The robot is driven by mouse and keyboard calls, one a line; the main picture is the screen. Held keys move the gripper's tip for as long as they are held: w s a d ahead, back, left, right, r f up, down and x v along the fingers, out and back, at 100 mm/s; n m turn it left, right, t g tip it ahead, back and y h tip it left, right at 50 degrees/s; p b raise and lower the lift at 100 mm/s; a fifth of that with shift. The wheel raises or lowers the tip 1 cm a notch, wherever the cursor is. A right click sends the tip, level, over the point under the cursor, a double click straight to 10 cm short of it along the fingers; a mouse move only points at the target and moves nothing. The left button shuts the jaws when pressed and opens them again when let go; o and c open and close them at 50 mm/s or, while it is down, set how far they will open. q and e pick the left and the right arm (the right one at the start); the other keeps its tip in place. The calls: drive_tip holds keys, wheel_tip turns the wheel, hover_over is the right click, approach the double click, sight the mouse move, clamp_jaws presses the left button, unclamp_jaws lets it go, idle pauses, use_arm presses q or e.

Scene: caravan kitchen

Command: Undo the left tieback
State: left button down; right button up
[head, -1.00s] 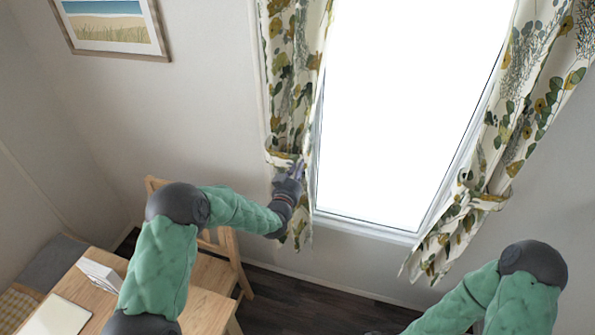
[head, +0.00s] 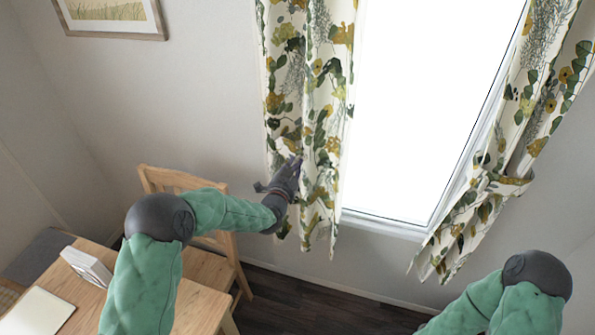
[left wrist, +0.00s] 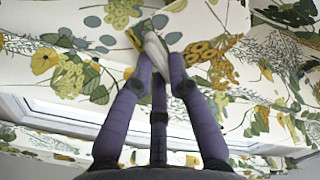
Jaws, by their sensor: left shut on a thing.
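The left curtain (head: 318,110), cream with green and yellow leaves, hangs loose and spread beside the window. My left gripper (head: 294,166) is in front of its lower part. In the left wrist view my left gripper (left wrist: 160,72) is shut on a small folded piece of pale patterned cloth (left wrist: 154,46), which looks like the left tieback. The curtain cloth fills the space behind it. No band is seen around the left curtain in the head view. My right gripper is out of view; only its arm shows at the lower right.
The right curtain (head: 486,195) is still gathered by its tieback (head: 512,184). The bright window (head: 425,110) lies between the curtains. A wooden chair (head: 215,262) and a table (head: 200,309) stand below my left arm. A framed picture (head: 110,36) hangs at the upper left.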

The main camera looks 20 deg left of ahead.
use_arm(q)
drive_tip(key=shift+a+f+m+b, duration=0.55)
drive_tip(key=shift+a+m+b, duration=0.2)
drive_tip(key=shift+m+b, duration=0.45)
drive_tip(key=shift+a+f+m+b, duration=0.55)
drive_tip(key=shift+a+m+b, duration=0.2)
drive_tip(key=shift+m+b, duration=0.5)
drive_tip(key=shift+a+f+m+b, duration=0.55)
drive_tip(key=shift+a+m+b, duration=0.2)
drive_tip(key=shift+m+b, duration=0.45)
drive_tip(key=c, duration=1.2)
unclamp_jaws()
drive_tip(key=shift+w, duration=0.1)
drive_tip(key=shift+r, duration=0.1)
drive_tip(key=s, duration=1.2)
drive_tip(key=shift+a, duration=0.25)
